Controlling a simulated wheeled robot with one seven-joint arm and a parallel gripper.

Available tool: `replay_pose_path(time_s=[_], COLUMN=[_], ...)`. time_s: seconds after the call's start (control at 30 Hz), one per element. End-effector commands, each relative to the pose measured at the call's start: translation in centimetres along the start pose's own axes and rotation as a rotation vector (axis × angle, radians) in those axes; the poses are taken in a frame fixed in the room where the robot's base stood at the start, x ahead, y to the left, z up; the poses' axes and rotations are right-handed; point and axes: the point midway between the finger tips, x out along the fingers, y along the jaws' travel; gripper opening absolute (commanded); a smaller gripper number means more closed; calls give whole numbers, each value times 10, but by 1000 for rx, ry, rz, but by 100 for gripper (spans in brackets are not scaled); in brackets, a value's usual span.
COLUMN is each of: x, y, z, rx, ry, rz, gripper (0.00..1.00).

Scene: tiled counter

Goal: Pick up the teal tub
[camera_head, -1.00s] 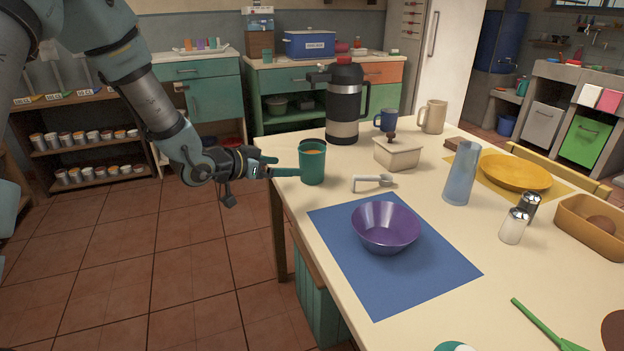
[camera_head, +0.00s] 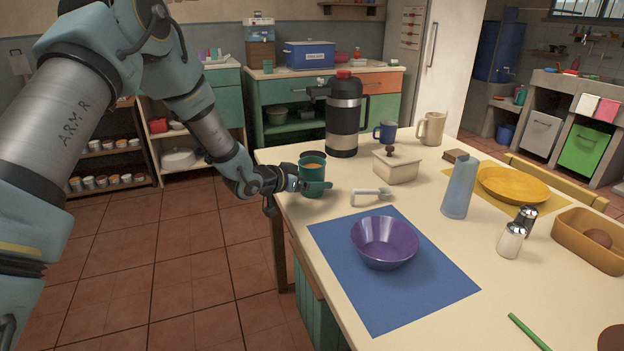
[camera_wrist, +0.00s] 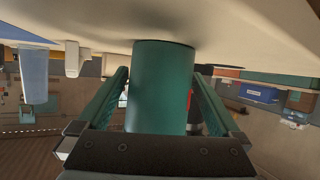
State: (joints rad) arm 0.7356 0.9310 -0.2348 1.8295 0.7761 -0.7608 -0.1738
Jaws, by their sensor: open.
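In the wrist view the tub (camera_wrist: 160,85) fills the middle, and that picture is upside down. My gripper (camera_head: 318,187) is at the tub's side, low over the tabletop. Its teal fingers (camera_wrist: 160,92) are open, one on each side of the tub, with a gap visible beside each finger. Whether a finger touches the tub is hard to tell.
A black and steel flask (camera_head: 343,118) stands behind the tub. A white-grey handled tool (camera_head: 371,195) lies just right of it, near a lidded cream box (camera_head: 396,166). A purple bowl (camera_head: 384,241) sits on a blue mat (camera_head: 336,243) in front.

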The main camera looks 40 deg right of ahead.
Motion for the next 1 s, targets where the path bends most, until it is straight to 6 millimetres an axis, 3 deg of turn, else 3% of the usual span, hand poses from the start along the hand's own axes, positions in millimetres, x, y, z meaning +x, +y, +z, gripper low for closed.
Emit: replay_pose_path(time_s=[0.13,0.9,1.0], x=[0,-1,-1], y=[0,0,0], z=[0,0,0], rx=[0,-1,0], ry=[0,-1,1], rz=[0,0,0], gripper=[98,11,6])
